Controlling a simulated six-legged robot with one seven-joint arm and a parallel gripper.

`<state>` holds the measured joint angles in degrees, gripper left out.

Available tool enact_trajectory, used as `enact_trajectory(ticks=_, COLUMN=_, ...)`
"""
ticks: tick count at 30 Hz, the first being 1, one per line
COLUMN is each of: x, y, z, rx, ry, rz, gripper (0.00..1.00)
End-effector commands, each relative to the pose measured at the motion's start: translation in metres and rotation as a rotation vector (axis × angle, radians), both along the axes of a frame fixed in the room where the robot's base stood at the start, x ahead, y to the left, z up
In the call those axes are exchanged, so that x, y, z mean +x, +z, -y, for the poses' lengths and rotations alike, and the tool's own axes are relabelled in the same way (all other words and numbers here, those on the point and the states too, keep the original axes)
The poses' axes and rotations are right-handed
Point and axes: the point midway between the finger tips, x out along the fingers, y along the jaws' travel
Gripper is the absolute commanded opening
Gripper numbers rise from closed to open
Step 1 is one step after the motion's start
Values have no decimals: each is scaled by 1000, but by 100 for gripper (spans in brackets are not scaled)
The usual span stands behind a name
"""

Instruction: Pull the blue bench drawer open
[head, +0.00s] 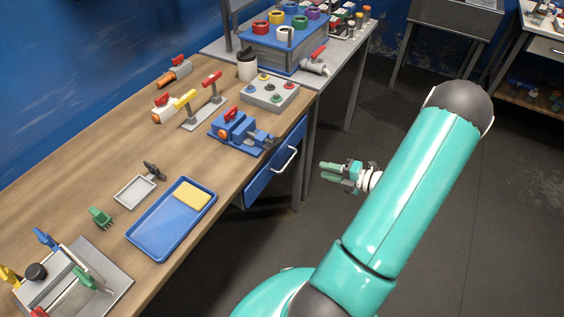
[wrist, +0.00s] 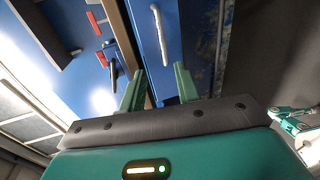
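The blue bench drawer (head: 268,170) is under the right end of the wooden bench, with a white bar handle (head: 286,160) on its front. Its front looks flush with the bench frame. In the wrist view the blue drawer front (wrist: 176,25) and its white handle (wrist: 160,35) show beyond my fingertips. My gripper (head: 328,171) is to the right of the handle in the head view, apart from it. In the wrist view the two green fingers of my gripper (wrist: 160,78) are spread, with nothing between them.
The wooden bench top (head: 110,135) holds a blue tray (head: 150,247) with a yellow sponge, a blue vise (head: 238,130) near the edge above the drawer, and a grey button box (head: 270,93). Metal bench legs (head: 298,180) stand beside the drawer. The floor (head: 480,210) to the right is clear.

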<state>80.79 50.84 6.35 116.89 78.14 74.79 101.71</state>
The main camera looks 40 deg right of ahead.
Motion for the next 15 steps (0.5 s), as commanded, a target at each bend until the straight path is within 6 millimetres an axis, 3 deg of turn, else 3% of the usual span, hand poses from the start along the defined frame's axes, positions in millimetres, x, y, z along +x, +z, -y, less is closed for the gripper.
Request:
enact_trajectory(ticks=3, x=-4, y=-6, z=7, rx=40, ry=-40, rz=-1, gripper=32)
enact_trajectory(ticks=7, x=4, y=-8, z=5, rx=40, ry=-41, rz=1, gripper=32)
enact_trajectory(ticks=15, x=50, y=-18, z=-12, rx=37, ry=-38, rz=0, gripper=32)
